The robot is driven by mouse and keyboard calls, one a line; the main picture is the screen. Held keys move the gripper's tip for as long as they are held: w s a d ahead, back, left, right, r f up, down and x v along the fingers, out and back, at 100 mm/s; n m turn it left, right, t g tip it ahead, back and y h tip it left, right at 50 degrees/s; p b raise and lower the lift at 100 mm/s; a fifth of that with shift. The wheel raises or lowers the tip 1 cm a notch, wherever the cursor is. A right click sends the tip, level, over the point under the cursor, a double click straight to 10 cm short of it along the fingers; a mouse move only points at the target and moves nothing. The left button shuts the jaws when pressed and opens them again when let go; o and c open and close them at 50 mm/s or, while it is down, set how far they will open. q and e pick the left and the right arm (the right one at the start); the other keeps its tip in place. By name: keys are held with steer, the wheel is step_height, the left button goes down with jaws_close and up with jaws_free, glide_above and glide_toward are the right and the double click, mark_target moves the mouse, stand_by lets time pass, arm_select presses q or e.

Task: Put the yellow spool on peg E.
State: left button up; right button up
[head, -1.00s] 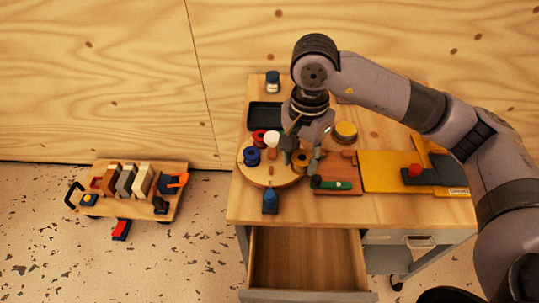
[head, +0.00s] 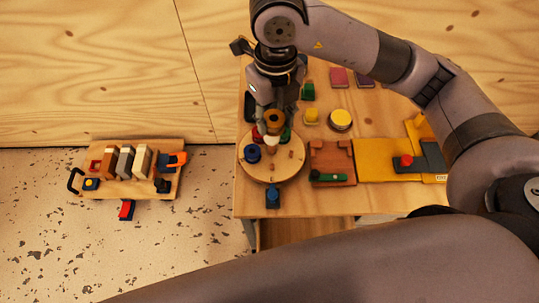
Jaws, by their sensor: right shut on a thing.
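The yellow spool (head: 274,117), a brownish gold colour, is between the fingers of my right gripper (head: 274,112). The gripper is shut on it and points down over the back of a round wooden disc (head: 289,166). The spool seems to be above the disc; its height is hard to tell. A blue spool (head: 253,153) sits at the disc's left. Red and green spools (head: 286,134) show partly behind a white knob near the gripper. Peg letters are too small to read, so I cannot tell which peg is E. My left gripper is out of view.
A brown board (head: 332,160) and a yellow board with a red knob (head: 406,160) lie right of the disc. A blue object (head: 272,196) stands in front. The open drawer (head: 300,232) is partly hidden by my grey arm link. A loaded cart (head: 135,168) stands left.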

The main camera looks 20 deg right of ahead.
steer(key=m, duration=0.1)
glide_toward(272, 165)
step_height(272, 165, down, 9)
steer(key=shift+f, duration=0.15)
stand_by(0.4)
steer(key=shift+f, duration=0.1)
steer(key=shift+f, duration=0.15)
steer(key=o, duration=1.1)
steer(key=shift+c, duration=0.2)
step_height(272, 165, up, 13)
steer(key=shift+f+b, duration=0.2)
steer(key=shift+b, duration=0.25)
